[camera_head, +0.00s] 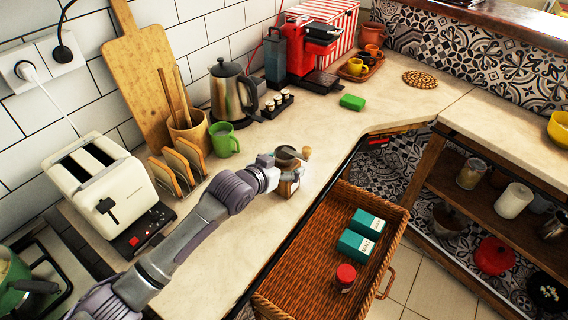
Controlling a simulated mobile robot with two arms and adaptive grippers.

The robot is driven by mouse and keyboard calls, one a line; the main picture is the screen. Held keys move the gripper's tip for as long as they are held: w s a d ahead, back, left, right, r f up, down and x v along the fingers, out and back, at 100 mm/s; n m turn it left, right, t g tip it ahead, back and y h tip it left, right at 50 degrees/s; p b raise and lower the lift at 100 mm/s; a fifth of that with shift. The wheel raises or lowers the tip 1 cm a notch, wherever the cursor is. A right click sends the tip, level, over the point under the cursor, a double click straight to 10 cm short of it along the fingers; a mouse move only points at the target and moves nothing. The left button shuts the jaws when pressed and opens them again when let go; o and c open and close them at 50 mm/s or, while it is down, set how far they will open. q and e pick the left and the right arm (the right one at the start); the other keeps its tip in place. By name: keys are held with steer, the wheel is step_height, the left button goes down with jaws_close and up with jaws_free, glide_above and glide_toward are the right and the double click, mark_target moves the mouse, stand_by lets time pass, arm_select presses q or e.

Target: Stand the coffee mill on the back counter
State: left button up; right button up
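I cannot tell whether the mill's base touches the counter. My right gripper is not in view.
A wicker drawer (313,242) with teal boxes (361,235) and a red-lidded jar (345,277) is pulled out below the counter edge. A toaster (100,184), green mug (223,140), kettle (231,93) and green sponge (352,102) stand around. Counter right of the mug is clear.

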arm_select(q)
steer(key=shift+r, duration=0.2)
steer(key=v, duration=1.2)
steer(key=shift+b, duration=0.45)
steer(key=shift+f, duration=0.1)
steer(key=shift+f, duration=0.1)
